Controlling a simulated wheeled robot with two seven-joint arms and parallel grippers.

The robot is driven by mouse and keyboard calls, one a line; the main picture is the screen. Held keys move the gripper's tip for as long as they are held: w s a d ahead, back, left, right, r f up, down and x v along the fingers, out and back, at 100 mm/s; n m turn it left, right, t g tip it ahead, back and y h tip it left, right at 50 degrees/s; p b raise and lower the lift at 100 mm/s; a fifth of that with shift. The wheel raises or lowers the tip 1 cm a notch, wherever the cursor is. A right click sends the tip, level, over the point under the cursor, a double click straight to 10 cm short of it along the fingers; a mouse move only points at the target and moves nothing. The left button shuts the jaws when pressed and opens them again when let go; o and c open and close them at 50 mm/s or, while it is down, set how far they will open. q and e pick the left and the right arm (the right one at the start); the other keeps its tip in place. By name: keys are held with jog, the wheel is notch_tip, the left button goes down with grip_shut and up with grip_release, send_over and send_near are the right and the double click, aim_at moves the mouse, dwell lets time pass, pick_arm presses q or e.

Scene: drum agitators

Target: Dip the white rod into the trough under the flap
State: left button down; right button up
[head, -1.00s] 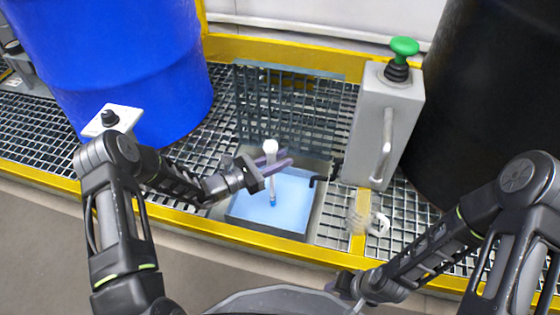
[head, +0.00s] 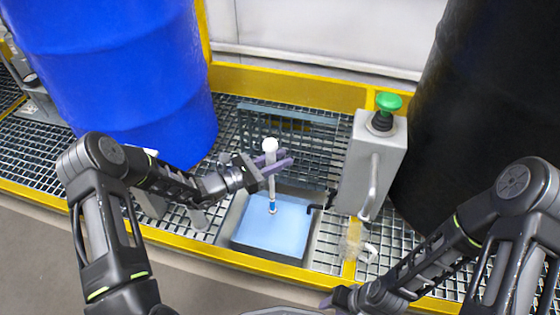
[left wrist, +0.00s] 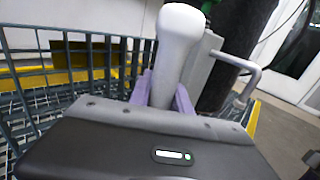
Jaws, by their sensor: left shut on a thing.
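The white rod (head: 270,146) stands nearly upright with a white knob on top and a blue section near its lower tip. My left gripper (head: 276,165) is shut on it just below the knob; the knob also fills the middle of the left wrist view (left wrist: 179,38). The trough (head: 268,252) holds light blue liquid, and the rod's tip shows over its rear half. I cannot tell whether the tip touches the liquid. The mesh flap (head: 290,122) stands raised behind the trough. My right gripper (head: 333,302) is low at the bottom edge, its fingers mostly hidden.
A blue drum (head: 120,75) is at left, a black drum (head: 470,110) at right. A bristly beige thing (head: 352,246) lies near the yellow front edge.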

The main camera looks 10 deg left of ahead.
aim_at(270, 145)
pick_arm(q)
notch_tip(270, 145, up, 4)
jog(key=shift+r+p, duration=0.1)
jog(key=shift+p, duration=1.05)
